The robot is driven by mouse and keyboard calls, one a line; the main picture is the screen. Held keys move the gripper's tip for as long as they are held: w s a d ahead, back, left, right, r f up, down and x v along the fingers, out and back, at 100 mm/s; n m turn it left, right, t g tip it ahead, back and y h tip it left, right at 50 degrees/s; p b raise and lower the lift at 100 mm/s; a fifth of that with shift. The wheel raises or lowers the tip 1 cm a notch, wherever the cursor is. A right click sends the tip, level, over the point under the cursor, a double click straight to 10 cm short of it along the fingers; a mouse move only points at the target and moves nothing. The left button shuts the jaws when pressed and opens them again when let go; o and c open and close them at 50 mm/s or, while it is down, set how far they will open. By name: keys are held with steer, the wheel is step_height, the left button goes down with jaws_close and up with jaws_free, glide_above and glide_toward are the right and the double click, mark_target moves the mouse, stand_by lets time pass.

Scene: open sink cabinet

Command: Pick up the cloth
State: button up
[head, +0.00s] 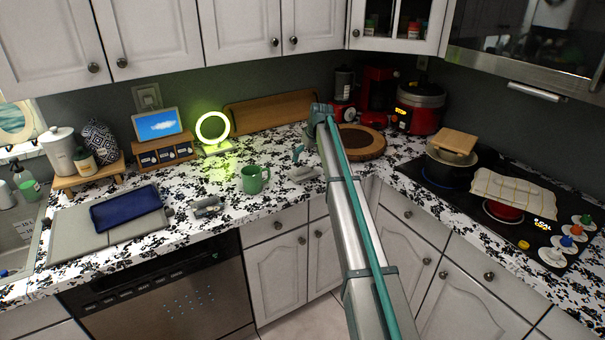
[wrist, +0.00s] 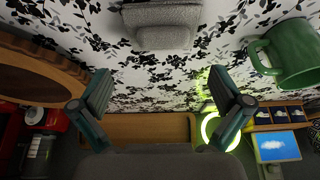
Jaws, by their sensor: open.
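A pale checked cloth (head: 513,191) with yellow lines lies draped over the cooktop at the right in the head view, partly over a red pot. It does not show in the wrist view. My gripper (wrist: 160,92) is open and empty above the patterned counter. In the head view my arm hides most of the gripper, with a teal finger (head: 297,154) showing near the middle of the counter. The gripper is well to the left of the cloth and apart from it.
A green mug (head: 255,178) and a small grey object (head: 303,174) stand near my gripper. A round wooden board (head: 361,142) and red cooker (head: 420,106) stand behind. A pot with a wooden block (head: 458,142) on top stands beside the cloth. Wall cabinets hang above.

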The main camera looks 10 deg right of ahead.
mark_target(302, 169)
steer(key=shift+p+x, duration=1.5)
steer(key=shift+x, duration=2.15)
steer(key=shift+s+a, duration=0.2)
steer(key=c, duration=1)
